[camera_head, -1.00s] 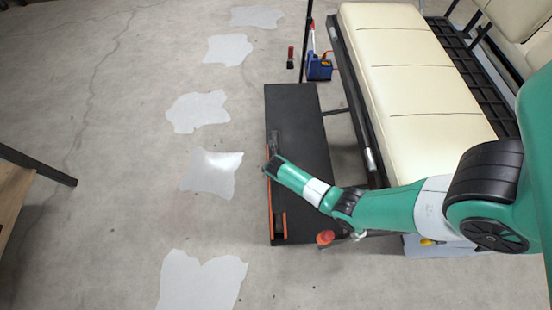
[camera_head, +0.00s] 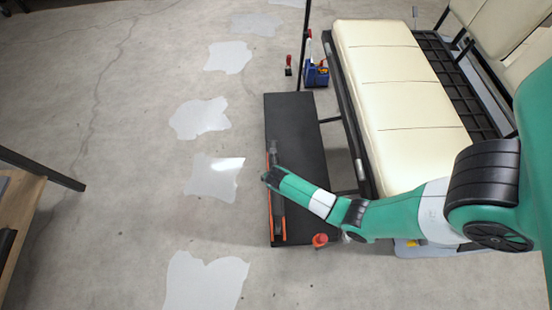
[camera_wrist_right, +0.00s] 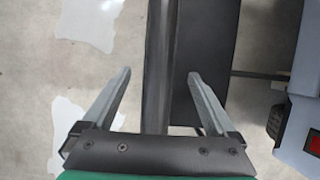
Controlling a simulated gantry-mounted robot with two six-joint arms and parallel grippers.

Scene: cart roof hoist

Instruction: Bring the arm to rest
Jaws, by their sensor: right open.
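My right arm reaches in from the right of the head view, above the black platform beside the cart. Its gripper (camera_head: 268,178) is near the platform's left edge, seen from above, and its fingers are hard to make out there. In the right wrist view the right gripper (camera_wrist_right: 162,75) has its two grey fingers wide apart. Nothing is seen held. My left gripper is not in view.
The black platform (camera_head: 300,140) lies beside the cart's cream seat (camera_head: 395,85). A blue toolbox (camera_head: 316,75) and a thin black pole (camera_head: 303,45) stand at its far end. A red knob (camera_head: 320,240) is at its near end. Open concrete floor lies left.

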